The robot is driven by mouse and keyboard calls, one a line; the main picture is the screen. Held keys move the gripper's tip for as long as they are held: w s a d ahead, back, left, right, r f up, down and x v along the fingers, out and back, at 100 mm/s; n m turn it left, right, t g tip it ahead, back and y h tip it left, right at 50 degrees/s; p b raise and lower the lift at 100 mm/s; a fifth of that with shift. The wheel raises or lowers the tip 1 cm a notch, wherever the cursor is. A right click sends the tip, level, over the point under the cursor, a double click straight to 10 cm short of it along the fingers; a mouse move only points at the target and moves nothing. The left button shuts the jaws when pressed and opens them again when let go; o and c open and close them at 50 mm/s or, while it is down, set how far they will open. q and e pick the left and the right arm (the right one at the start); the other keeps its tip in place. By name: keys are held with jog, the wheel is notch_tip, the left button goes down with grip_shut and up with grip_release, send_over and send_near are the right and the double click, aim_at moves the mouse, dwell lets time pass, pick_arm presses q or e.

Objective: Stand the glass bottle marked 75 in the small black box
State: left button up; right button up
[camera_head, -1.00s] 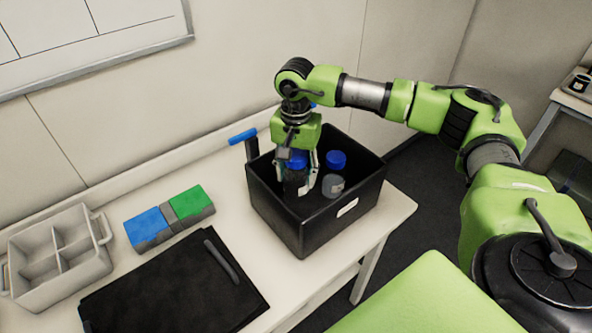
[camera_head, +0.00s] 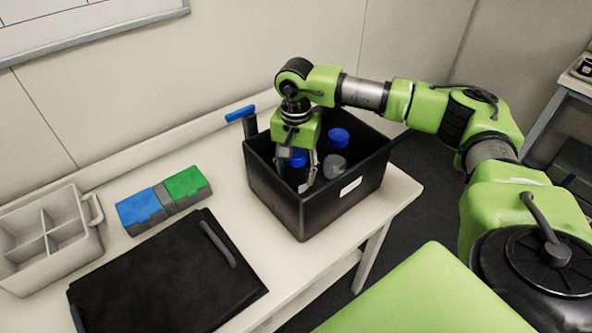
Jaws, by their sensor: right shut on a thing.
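The small black box (camera_head: 292,208) stands on the white table near its right end, with a white label on its front. My right gripper (camera_head: 300,183) reaches down into the box and is shut on a blue-capped bottle (camera_head: 297,157). The gripper and the box wall hide much of this bottle, and no number can be read on it. A second blue-capped bottle (camera_head: 336,160) stands in the box to the right of the gripper, apart from it. I cannot tell whether the held bottle touches the box floor. My left gripper is not in view.
A black flat case or lid (camera_head: 160,285) with a handle lies at the front of the table (camera_head: 300,268). A blue and green block (camera_head: 163,200) lies behind it. A grey divided caddy (camera_head: 80,245) is at the left. A blue-topped tool (camera_head: 240,113) stands behind the box.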

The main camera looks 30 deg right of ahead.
aim_at(296, 152)
jog(key=shift+f+b, duration=0.85)
jog(key=shift+f, duration=0.15)
jog(key=o, duration=1.3)
jog(key=shift+o, duration=0.2)
jog(key=shift+r, duration=0.15)
notch_tip(296, 152, up, 12)
jog(key=shift+f, duration=0.1)
